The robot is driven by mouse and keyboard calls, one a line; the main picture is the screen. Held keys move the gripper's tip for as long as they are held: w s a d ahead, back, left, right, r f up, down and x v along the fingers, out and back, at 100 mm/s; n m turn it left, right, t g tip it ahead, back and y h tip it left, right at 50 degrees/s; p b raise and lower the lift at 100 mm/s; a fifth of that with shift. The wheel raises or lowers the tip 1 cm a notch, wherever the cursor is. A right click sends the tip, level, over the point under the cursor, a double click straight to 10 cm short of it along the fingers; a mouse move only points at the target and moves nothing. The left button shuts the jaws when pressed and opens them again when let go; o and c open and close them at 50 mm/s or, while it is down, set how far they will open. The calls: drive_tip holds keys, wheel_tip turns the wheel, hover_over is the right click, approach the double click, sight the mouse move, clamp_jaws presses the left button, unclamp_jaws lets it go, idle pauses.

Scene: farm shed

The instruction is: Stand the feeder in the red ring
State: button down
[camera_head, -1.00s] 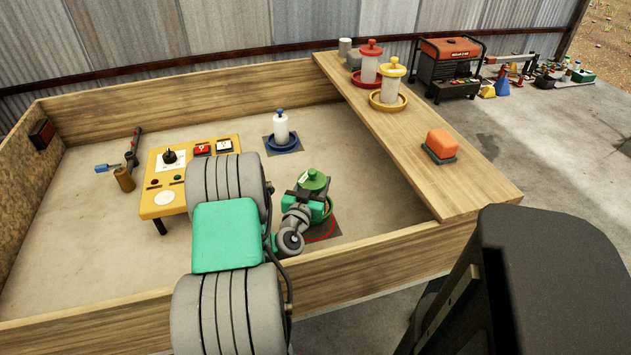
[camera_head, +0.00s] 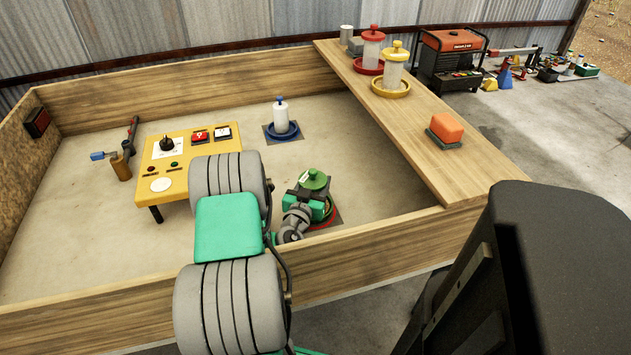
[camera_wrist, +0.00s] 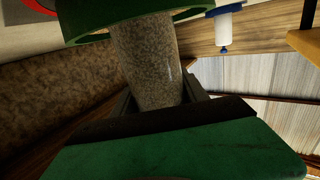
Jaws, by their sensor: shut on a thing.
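The green feeder (camera_head: 314,180) has a green lid and a green tray (camera_head: 331,210). My gripper (camera_head: 318,203) is shut on its clear, grain-filled tube (camera_wrist: 150,62), between lid and tray. The feeder looks upright. The red ring (camera_head: 322,224) is marked on a dark square mat on the pen floor; only its near arc shows beneath the feeder, the rest is hidden. In the wrist view the tray (camera_wrist: 135,22) is at the top, and part of a red arc on a dark patch (camera_wrist: 40,5) shows beside it. I cannot tell whether the tray touches the floor.
A blue feeder (camera_head: 281,117) stands on another mat behind. A yellow control table (camera_head: 180,165) is to the left. A plank (camera_head: 430,150) at right bears a red feeder (camera_head: 371,50), a yellow feeder (camera_head: 393,70) and an orange block (camera_head: 447,127). The wooden wall (camera_head: 380,240) runs in front.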

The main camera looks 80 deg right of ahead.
drive_tip(key=shift+f+b, duration=0.3)
drive_tip(key=c, duration=0.5)
unclamp_jaws()
